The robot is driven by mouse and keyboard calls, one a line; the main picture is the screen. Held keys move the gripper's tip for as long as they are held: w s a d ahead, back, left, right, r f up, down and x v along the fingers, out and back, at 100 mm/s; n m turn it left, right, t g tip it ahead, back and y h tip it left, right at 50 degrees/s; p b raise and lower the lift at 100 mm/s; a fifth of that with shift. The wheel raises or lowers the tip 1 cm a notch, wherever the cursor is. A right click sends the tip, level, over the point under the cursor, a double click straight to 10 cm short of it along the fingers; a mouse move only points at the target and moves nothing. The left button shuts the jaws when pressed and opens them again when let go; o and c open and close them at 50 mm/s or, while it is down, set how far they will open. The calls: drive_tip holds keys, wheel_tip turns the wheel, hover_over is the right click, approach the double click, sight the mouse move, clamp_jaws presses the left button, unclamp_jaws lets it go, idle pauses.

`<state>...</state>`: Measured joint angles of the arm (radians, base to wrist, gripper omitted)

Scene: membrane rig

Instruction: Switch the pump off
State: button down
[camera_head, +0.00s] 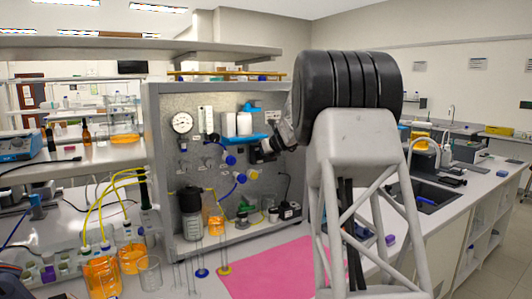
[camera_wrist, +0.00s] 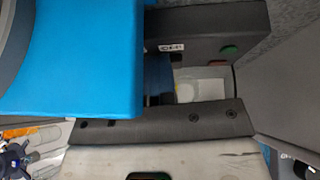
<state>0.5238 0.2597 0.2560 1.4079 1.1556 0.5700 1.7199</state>
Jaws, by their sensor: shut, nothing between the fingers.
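In the head view, my gripper (camera_head: 262,152) is shut and empty in front of the upper right of the grey rig panel (camera_head: 165,150), just below the blue bracket (camera_head: 240,138). A small black unit with a white face, probably the pump (camera_head: 290,211), sits low at the right of the rig's base, below my gripper and apart from it. In the wrist view, a dark grey box (camera_wrist: 200,25) carries a small white label, a green button (camera_wrist: 230,51) and a red one (camera_wrist: 217,91). I cannot tell whether this box belongs to the pump. My fingertips are not clear there.
A large blue block (camera_wrist: 75,60) fills the left of the wrist view. The rig carries a gauge (camera_head: 182,123), blue valves, tubing and a dark-capped bottle (camera_head: 191,215). Orange-filled bottles (camera_head: 101,275) stand at front left.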

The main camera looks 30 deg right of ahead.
drive_tip(key=shift+a+f, duration=0.35)
drive_tip(key=shift+f, duration=0.25)
drive_tip(key=v, duration=1.4)
drive_tip(key=shift+s+d+f, duration=0.25)
drive_tip(key=shift+d+f, duration=0.1)
drive_tip(key=shift+a, duration=0.1)
drive_tip(key=s+a+f+n+g+y, duration=0.1)
drive_tip(key=s+a+n+g, duration=0.1)
drive_tip(key=s+a+n, duration=0.7)
drive_tip(key=s+a+f+n+g, duration=0.15)
drive_tip(key=s+a, duration=0.25)
drive_tip(key=a, duration=0.8)
drive_tip(key=s+a+f+n+g+y, duration=0.1)
drive_tip(key=s+a+n+g, duration=0.1)
drive_tip(key=s+a+n, duration=0.7)
drive_tip(key=s+a+f+n+g+h, duration=0.1)
drive_tip(key=s+a+f+n, duration=0.3)
drive_tip(key=s, duration=0.5)
drive_tip(key=s+a+f+n+g+h, duration=0.1)
drive_tip(key=s+a+f+n, duration=0.4)
drive_tip(key=s, duration=0.5)
drive_tip(key=s+a+f+n+g+h, duration=0.1)
drive_tip(key=s+a+f+n, duration=0.4)
drive_tip(key=s, duration=0.5)
drive_tip(key=shift+n+g, duration=0.45)
drive_tip(key=shift+n, duration=0.2)
